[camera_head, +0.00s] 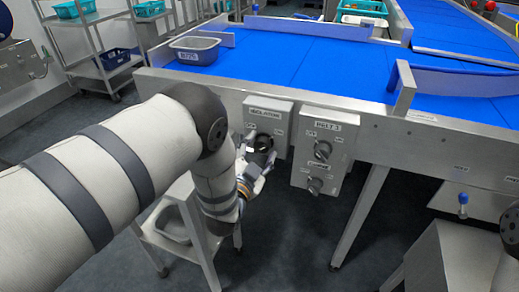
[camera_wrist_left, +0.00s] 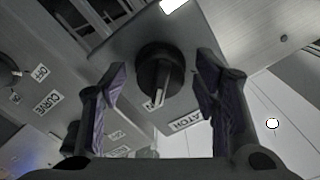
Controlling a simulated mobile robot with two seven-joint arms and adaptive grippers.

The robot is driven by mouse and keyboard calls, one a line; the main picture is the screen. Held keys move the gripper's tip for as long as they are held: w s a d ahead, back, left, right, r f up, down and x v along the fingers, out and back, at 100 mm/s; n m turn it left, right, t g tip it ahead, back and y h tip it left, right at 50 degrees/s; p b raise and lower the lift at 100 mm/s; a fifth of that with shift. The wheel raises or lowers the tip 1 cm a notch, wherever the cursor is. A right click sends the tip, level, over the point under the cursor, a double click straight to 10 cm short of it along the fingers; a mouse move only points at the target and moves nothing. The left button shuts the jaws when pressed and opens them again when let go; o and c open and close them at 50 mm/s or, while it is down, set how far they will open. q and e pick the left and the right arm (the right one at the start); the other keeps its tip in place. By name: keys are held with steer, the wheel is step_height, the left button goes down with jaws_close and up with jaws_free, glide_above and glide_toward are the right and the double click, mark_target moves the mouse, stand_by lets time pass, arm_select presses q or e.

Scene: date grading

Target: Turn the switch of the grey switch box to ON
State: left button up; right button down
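The grey switch box (camera_head: 283,112) hangs on the front of the conveyor frame, with a label at its top that I cannot read surely. Its black rotary switch (camera_head: 263,143) is partly hidden by my left gripper (camera_head: 257,161) in the head view. In the left wrist view the switch (camera_wrist_left: 160,70) is a round black knob with a raised bar bearing a pale mark. My left gripper is open there (camera_wrist_left: 161,82), with one finger on each side of the knob and visible gaps to it. Which setting the switch points to is not clear. My right gripper is not in view.
A second grey box (camera_head: 324,150) labelled BELT 3, with two black knobs, hangs close to the right. A grey tub (camera_head: 195,51) stands on the blue belt (camera_head: 300,58) above. A small stand (camera_head: 160,238) with a bin is below my left arm.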

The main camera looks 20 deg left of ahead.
arm_select(q)
steer(key=s, duration=1.2)
steer(key=shift+a, duration=0.2)
steer(key=s+a+f+n+g+y+p, duration=0.1)
steer(key=s+a+f+n+g, duration=0.1)
steer(key=s+f+g, duration=0.4)
steer(key=s+a+f+n+g, duration=0.2)
steer(key=s+a+f+g, duration=0.15)
steer(key=s+f, duration=0.45)
steer(key=s+n+g+p, duration=0.1)
steer(key=s+n+g, duration=0.2)
steer(key=s+g, duration=0.8)
steer(key=s, duration=1.5)
steer(key=shift+s+d+r+n, duration=0.2)
steer(key=shift+d+r+n, duration=0.1)
steer(key=shift+d+n, duration=0.1)
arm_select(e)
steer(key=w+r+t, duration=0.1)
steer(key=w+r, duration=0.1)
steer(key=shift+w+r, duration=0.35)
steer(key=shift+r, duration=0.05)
